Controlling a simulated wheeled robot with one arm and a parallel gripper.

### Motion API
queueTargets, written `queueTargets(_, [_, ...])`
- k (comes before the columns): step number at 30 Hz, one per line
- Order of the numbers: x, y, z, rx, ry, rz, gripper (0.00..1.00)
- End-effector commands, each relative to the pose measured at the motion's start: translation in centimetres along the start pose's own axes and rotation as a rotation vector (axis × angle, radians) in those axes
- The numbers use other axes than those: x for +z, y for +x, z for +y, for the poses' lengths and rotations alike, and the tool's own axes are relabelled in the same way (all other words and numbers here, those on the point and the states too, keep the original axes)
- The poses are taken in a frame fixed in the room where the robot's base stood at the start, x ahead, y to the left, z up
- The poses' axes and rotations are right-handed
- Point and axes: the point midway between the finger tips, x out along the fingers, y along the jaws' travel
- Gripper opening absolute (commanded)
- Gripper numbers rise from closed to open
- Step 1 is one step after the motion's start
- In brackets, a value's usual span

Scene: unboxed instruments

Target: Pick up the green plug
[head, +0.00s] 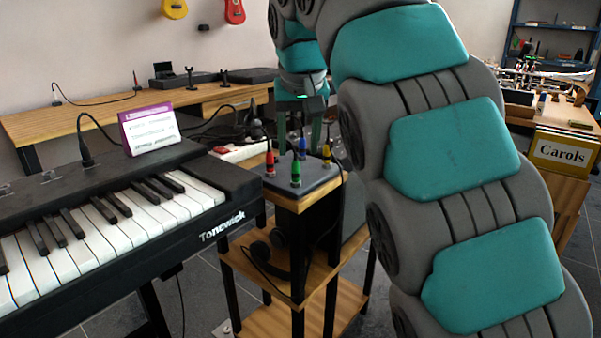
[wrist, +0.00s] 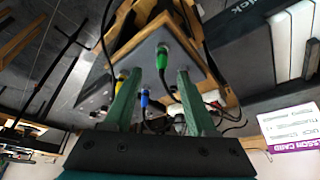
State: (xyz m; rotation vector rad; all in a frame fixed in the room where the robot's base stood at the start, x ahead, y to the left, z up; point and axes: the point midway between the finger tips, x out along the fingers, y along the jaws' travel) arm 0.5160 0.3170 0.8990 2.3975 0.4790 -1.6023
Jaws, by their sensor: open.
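The green plug (head: 296,172) stands upright at the front of a grey panel (head: 318,185) on a small wooden stand. It also shows in the wrist view (wrist: 162,58), just beyond and between my fingertips in the picture. My gripper (head: 300,140) is open with nothing held, above the back part of the panel in the head view. Its two green fingers are spread apart in the wrist view (wrist: 160,78). I cannot tell the exact gap between the fingers and the plug.
The red plug (head: 270,161), blue plug (head: 302,148) and yellow plug (head: 326,155) stand close by on the panel. Black cables hang around them. A keyboard (head: 225,210) is close on the left.

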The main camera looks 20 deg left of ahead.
Motion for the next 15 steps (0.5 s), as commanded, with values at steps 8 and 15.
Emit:
queueTargets(8, [0.1, 1.6, 0.0, 0.001, 0.001, -0.001, 0.57])
queueTargets(15, [0.1, 3.8, -0.2, 0.002, 0.002, -0.004, 0.57])
